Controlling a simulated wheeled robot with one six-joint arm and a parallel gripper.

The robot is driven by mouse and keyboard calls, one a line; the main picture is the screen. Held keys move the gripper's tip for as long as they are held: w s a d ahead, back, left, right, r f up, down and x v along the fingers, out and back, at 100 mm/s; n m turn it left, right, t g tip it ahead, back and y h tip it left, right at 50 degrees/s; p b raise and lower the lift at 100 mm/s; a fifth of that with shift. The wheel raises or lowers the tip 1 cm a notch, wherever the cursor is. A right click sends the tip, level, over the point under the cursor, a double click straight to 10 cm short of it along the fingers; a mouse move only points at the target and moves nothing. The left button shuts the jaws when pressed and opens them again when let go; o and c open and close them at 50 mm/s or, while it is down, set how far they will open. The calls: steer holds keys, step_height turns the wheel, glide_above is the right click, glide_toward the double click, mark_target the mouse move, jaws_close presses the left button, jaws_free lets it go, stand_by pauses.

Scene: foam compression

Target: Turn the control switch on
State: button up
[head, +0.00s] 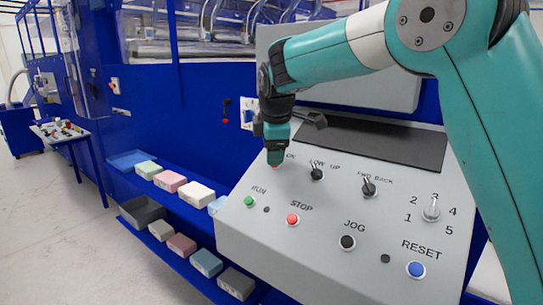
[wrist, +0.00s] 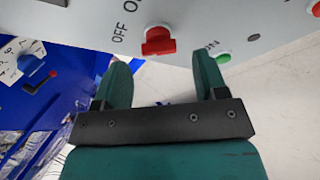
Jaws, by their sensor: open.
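The control switch is a red rotary knob (wrist: 158,42) on the grey panel, with the words OFF and ON printed beside it in the wrist view. Its handle lies roughly crosswise in that view. My gripper (wrist: 160,62) is open with nothing between its fingers. The knob appears ahead of the gap between the two green fingertips; I see no contact. In the head view my gripper (head: 276,154) points down at the panel's upper left, by the ON label. It hides most of the knob there.
The sloped control panel (head: 300,245) also carries a green RUN button (head: 249,201), a red STOP button (head: 292,219), a black JOG button (head: 347,242), a blue RESET button (head: 416,269), two black levers and a numbered selector (head: 431,210). Foam blocks (head: 170,181) lie on shelves at left.

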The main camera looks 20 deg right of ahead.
steer(key=shift+x, duration=1.55)
steer(key=shift+c, duration=0.2)
steer(key=c, duration=0.9)
steer(key=shift+f+m, duration=0.1)
steer(key=shift+m, duration=0.2)
steer(key=shift+s+f+m+t+b, duration=0.15)
steer(key=shift+m+t+b, duration=0.35)
steer(key=shift+m+b, duration=0.55)
steer(key=m+t+h+b, duration=0.1)
steer(key=m, duration=0.3)
steer(key=shift+a+m, duration=0.1)
steer(key=shift+m, duration=0.15)
steer(key=m+b, duration=0.1)
steer(key=m, duration=0.1)
steer(key=m+t+h, duration=0.1)
steer(key=m, duration=0.1)
steer(key=shift+m+h+b, duration=0.3)
steer(key=shift+b, duration=0.05)
steer(key=shift+m+h, duration=0.8)
steer(key=shift+m, duration=1.2)
steer(key=shift+t, duration=0.3)
